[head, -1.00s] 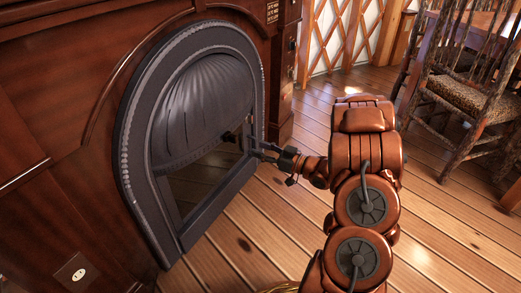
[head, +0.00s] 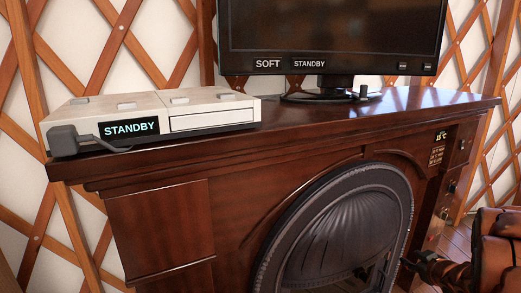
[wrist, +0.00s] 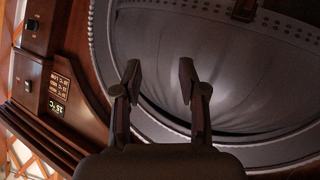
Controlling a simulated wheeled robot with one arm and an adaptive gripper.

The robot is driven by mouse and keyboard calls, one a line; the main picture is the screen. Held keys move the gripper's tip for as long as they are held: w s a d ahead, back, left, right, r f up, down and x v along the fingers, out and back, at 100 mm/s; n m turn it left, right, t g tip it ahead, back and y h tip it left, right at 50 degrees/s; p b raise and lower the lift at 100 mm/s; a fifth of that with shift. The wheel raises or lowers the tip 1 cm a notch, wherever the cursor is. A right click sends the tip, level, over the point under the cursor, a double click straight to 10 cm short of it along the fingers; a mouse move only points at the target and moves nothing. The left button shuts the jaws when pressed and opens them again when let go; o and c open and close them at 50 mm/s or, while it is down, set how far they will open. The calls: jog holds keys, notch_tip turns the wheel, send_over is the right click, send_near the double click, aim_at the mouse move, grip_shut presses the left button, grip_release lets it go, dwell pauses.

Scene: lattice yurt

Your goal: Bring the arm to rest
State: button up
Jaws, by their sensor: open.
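My gripper (wrist: 158,82) is open and empty in the wrist view, its two fingers apart in front of the dark arched fireplace door (wrist: 225,70). In the head view my gripper (head: 408,263) is small and dark at the lower right, beside the right edge of the fireplace door (head: 345,235). I cannot tell from the head view whether it touches the door frame. My copper-coloured arm runs off the lower right corner, so most of it is hidden.
The wooden fireplace cabinet (head: 160,232) fills the middle. On its top stand a white box (head: 205,112) reading STANDBY and a dark screen (head: 330,30). A panel with a 15 °C display (wrist: 58,108) is left of the gripper. Lattice walls stand behind.

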jog(key=s+a+r+m+g+h+p, duration=0.25)
jog(key=s+r+p, duration=0.4)
jog(key=r, duration=0.35)
jog(key=s+a+r+m+g+h+p, duration=0.25)
jog(key=s+r+p, duration=0.35)
jog(key=r, duration=0.5)
jog(key=s+a+r+g+y+p, duration=0.1)
jog(key=s+a+r+g+p, duration=0.2)
jog(key=s+a+r+p, duration=0.2)
jog(key=s+a+r+g+y+p, duration=0.2)
jog(key=s+a+r+p, duration=0.3)
jog(key=s+a, duration=0.5)
jog(key=s+a+r+g+y+p, duration=0.2)
jog(key=s+a+r+g+p, duration=0.2)
jog(key=s, duration=0.9)
jog(key=a+r+p, duration=0.1)
jog(key=a, duration=0.2)
jog(key=shift+a+r+n+p, duration=0.15)
jog(key=shift+a+n+p, duration=0.15)
jog(key=shift+a+n, duration=0.1)
